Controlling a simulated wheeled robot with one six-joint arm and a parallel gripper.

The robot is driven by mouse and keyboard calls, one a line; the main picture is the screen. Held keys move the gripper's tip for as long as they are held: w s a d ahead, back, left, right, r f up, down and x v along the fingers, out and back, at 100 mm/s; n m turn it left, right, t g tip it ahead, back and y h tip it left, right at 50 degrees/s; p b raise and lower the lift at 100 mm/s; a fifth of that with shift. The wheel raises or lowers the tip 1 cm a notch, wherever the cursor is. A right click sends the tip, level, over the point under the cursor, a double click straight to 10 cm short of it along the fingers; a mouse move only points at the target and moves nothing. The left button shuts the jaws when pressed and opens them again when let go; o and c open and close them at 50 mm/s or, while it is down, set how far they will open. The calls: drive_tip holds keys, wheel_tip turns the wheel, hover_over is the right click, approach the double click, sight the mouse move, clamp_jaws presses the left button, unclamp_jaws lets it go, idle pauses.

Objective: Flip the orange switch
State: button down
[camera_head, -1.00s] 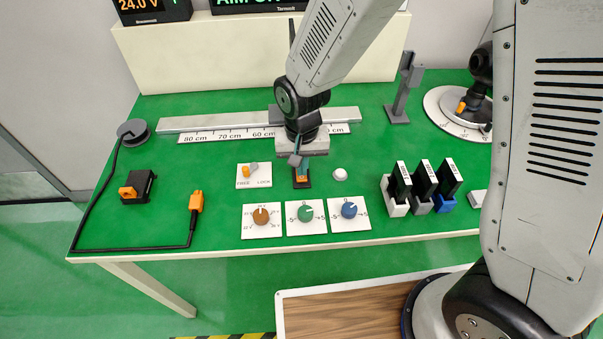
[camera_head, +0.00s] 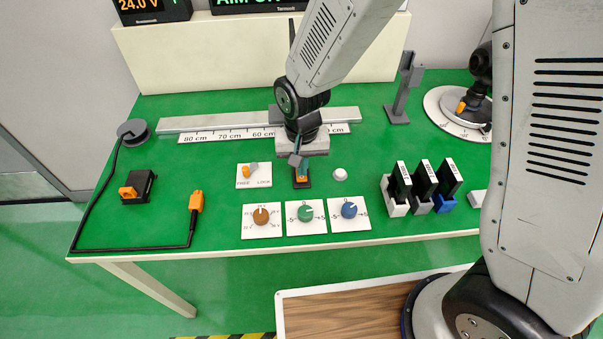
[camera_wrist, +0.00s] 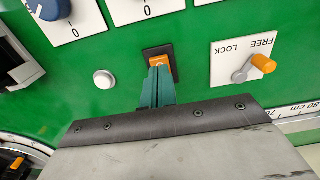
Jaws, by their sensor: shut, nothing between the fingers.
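The orange switch (camera_head: 302,178) sits in a small black plate on the green table, between the FREE/LOCK lever panel and a white round button. In the wrist view the orange switch (camera_wrist: 159,62) shows at the tips of my gripper (camera_wrist: 158,72). My gripper (camera_head: 301,172) is shut and empty, pointing down at the switch. Its teal fingertips overlap the switch's edge in the picture; I cannot tell whether they touch it. The fingers hide part of the switch and its plate.
The FREE/LOCK panel (camera_head: 253,175) with its orange-tipped lever is close on the left. The white button (camera_head: 340,174) is close on the right. Three dial panels, with a green knob (camera_head: 305,213) in the middle, lie in front. A metal rail (camera_head: 230,121) runs behind.

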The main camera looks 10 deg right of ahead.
sight(303, 179)
drive_tip(key=shift+f, duration=0.9)
idle(0.3)
drive_tip(key=shift+r, duration=3.5)
drive_tip(key=shift+s+d, duration=0.1)
drive_tip(key=shift+s, duration=0.1)
drive_tip(key=s+d+r+t, duration=0.1)
drive_tip(key=s+d+r, duration=1.8)
drive_tip(key=d+r, duration=0.1)
drive_tip(key=shift+d, duration=0.35)
drive_tip(key=shift+s+r, duration=0.1)
